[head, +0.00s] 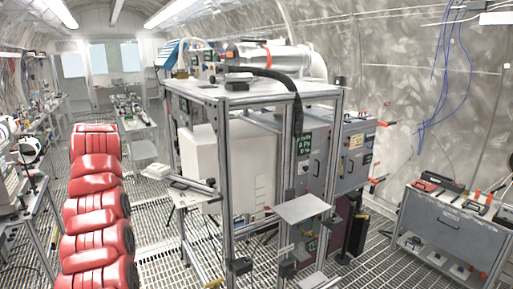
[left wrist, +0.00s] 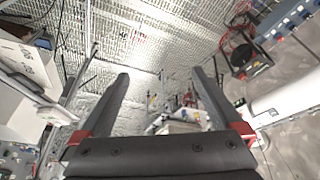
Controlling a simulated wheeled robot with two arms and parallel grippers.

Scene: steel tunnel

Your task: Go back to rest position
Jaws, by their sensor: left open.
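My left gripper (left wrist: 160,76) shows in the left wrist view. Its two dark fingers stand wide apart, with red parts at their bases, and nothing is between them. Neither gripper shows in the head view, and my right gripper is in no view. No separate task object can be made out.
A metal-framed rack (head: 257,98) with grey cabinets stands in the middle of the head view. Red padded rolls (head: 97,210) line the left. A grey tool bench (head: 447,225) stands at the right. Grated floor (head: 160,235) is open between rolls and rack. A white cylinder (left wrist: 285,97) is right of the left gripper.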

